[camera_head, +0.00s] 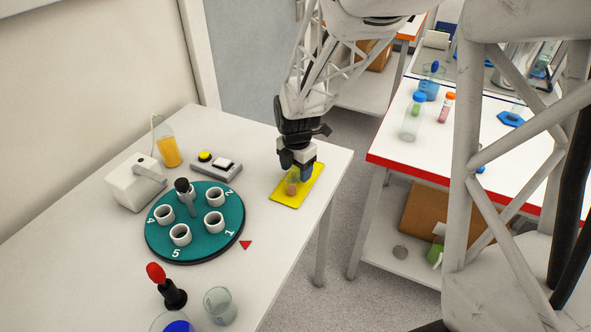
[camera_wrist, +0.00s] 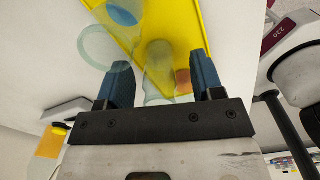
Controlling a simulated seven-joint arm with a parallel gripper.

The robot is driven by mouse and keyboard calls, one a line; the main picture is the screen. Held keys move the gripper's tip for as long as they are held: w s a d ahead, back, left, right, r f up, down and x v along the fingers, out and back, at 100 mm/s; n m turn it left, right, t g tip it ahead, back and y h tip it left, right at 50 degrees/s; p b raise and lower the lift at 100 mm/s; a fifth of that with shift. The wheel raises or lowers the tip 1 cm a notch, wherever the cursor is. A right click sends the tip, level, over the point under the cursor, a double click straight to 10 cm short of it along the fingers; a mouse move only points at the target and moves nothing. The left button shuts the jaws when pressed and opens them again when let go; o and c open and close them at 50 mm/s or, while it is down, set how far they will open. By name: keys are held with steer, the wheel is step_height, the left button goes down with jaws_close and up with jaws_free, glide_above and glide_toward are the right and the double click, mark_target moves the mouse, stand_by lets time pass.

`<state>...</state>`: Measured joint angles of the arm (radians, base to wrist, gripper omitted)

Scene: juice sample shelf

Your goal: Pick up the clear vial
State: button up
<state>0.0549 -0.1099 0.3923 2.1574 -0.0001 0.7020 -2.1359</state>
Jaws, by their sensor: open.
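A small clear vial (camera_head: 292,184) with an orange tint low down stands on the yellow mat (camera_head: 312,190) near the table's right edge. My gripper (camera_head: 297,170) is right above the mat, pointing down, with its fingers at the vial and hiding part of it. In the wrist view, my gripper (camera_wrist: 160,68) has its two blue fingers spread apart. A clear, see-through vial shape (camera_wrist: 158,72) shows between them against the yellow mat (camera_wrist: 180,20). I cannot tell whether either finger touches it. An orange patch shows beside the right finger.
A teal round rack (camera_head: 165,248) with several numbered white cups stands left of the mat. A grey button box (camera_head: 220,171), a white device (camera_head: 130,185) and an orange-filled beaker (camera_head: 167,150) stand behind it. A clear beaker (camera_head: 220,306) is at the front.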

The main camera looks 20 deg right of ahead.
steer(key=c, duration=1)
steer(key=shift+r, duration=5)
